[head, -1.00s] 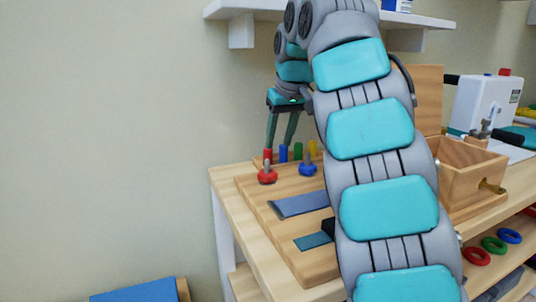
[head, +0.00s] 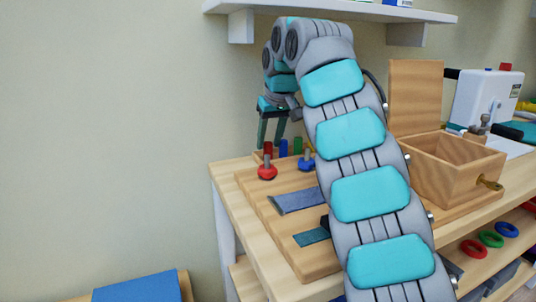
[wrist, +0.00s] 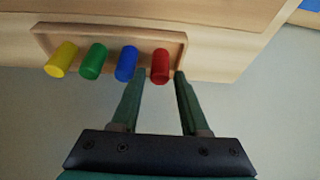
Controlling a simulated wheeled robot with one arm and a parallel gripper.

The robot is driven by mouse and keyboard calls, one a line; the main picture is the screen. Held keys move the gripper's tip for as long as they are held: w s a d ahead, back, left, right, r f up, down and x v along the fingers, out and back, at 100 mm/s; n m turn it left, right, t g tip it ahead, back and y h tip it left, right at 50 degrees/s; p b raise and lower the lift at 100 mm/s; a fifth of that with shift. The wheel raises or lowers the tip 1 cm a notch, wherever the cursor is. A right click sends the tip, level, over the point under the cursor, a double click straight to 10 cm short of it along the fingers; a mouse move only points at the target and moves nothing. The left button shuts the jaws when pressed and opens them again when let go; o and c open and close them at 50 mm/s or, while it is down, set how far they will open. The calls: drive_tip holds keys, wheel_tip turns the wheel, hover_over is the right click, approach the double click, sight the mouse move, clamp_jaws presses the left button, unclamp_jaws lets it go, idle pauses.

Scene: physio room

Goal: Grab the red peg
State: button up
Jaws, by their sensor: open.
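The red peg (wrist: 160,66) stands at the right end of a row of pegs in the wrist view. It also shows in the head view (head: 268,148), at the left end of the row. My gripper (wrist: 161,74) is open, and its two green fingertips lie to either side of the red peg's near end in the wrist picture. In the head view my gripper (head: 272,146) is above and around the red peg's top. I cannot tell whether the fingers touch it.
Blue (wrist: 127,63), green (wrist: 94,61) and yellow (wrist: 61,60) pegs share the wooden rack (wrist: 110,33) with the red one. A red knob (head: 267,172) and a blue knob (head: 306,164) stand in front. An open wooden box (head: 450,172) is right of my arm.

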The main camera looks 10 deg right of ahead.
drive_tip(key=shift+w+f, duration=0.2)
drive_tip(key=shift+f, duration=0.35)
clamp_jaws()
